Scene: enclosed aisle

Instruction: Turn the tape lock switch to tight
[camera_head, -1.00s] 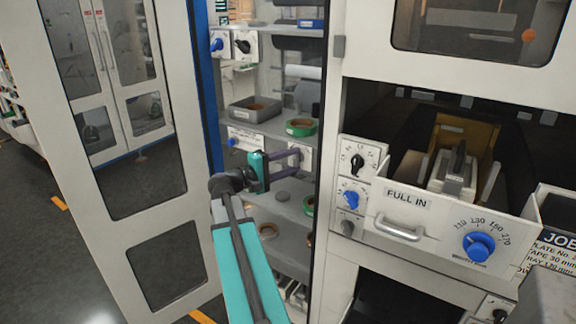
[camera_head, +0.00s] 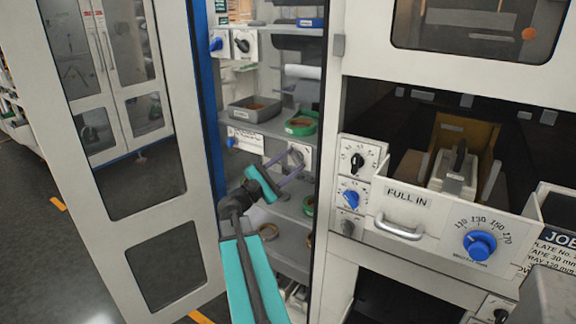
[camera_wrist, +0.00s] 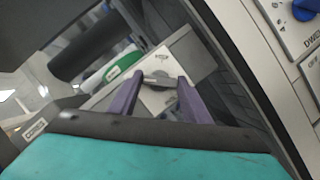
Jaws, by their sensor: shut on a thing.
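A small grey switch (camera_wrist: 158,79) sits on a white panel (camera_wrist: 183,55) inside the open cabinet. In the head view the panel (camera_head: 307,150) is at the shelf edge, right of a label and a blue knob. My gripper (camera_wrist: 160,81), with purple fingers and a teal body, is shut on the switch, a fingertip on each side. In the head view my gripper (camera_head: 294,160) reaches up and right to the panel, slanted. The fingertips partly hide the switch there. Any marking for tight cannot be read.
A green tape roll (camera_head: 301,127) and a grey tray (camera_head: 254,112) sit on the shelf above. The open cabinet door (camera_head: 130,190) stands left. Right are a protruding drawer (camera_head: 440,220) marked "FULL IN" and a column of knobs (camera_head: 357,163).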

